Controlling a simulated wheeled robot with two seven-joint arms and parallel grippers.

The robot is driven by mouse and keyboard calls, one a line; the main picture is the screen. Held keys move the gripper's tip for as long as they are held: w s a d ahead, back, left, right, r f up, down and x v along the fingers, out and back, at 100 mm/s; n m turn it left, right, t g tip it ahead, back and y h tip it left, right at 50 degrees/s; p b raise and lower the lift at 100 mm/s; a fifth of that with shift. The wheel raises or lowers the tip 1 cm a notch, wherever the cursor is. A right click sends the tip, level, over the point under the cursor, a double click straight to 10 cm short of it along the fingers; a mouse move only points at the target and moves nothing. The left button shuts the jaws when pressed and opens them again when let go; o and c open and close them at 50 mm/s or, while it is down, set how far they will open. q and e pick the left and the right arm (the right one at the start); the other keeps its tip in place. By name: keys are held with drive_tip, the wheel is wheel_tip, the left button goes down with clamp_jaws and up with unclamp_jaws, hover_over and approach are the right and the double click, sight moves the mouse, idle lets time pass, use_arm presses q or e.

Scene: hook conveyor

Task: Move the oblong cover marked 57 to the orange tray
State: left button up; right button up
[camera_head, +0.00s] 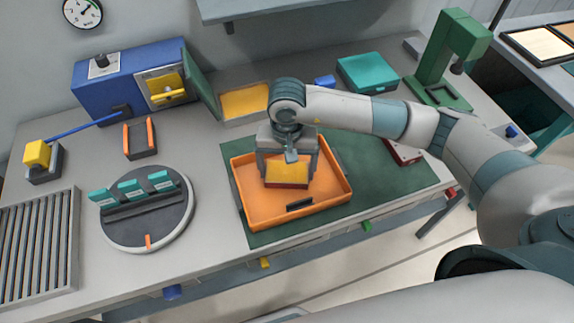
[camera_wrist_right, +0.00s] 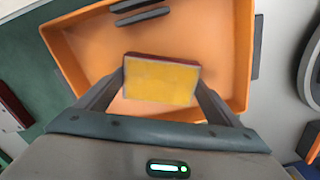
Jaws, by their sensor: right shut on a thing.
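The orange tray (camera_head: 252,213) lies on the green mat of the bench, in the middle of the head view. It also fills much of the right wrist view (camera_wrist_right: 215,35). My right gripper (camera_head: 288,172) is over the tray and shut on an oblong red and yellow piece (camera_head: 287,174). In the right wrist view the piece (camera_wrist_right: 160,80) sits between both fingers, yellow face showing and dark red along one edge. No number 57 is readable on it. It is inside the tray's outline; I cannot tell whether it touches the floor. My left gripper is out of view.
A round turntable (camera_head: 178,215) with several teal labelled pieces stands left of the tray. A red box (camera_head: 403,153) lies right of the tray, a green press (camera_head: 440,90) behind it. A blue machine (camera_head: 95,92) and a yellow-floored bin (camera_head: 243,103) stand at the back.

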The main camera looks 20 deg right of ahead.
sight(287, 171)
drive_tip(key=shift+f+b, duration=0.15)
drive_tip(key=shift+b, duration=0.15)
drive_tip(key=o, duration=1.4)
drive_tip(key=shift+o, duration=0.2)
drive_tip(key=shift+r+p, duration=0.25)
drive_tip(key=shift+p, duration=0.1)
drive_tip(key=shift+r+b, duration=0.2)
drive_tip(key=shift+b, duration=0.15)
wheel_tip(287, 171, up, 12)
drive_tip(key=b, duration=0.4)
drive_tip(key=shift+f+b, duration=0.25)
drive_tip(key=shift+b, duration=0.05)
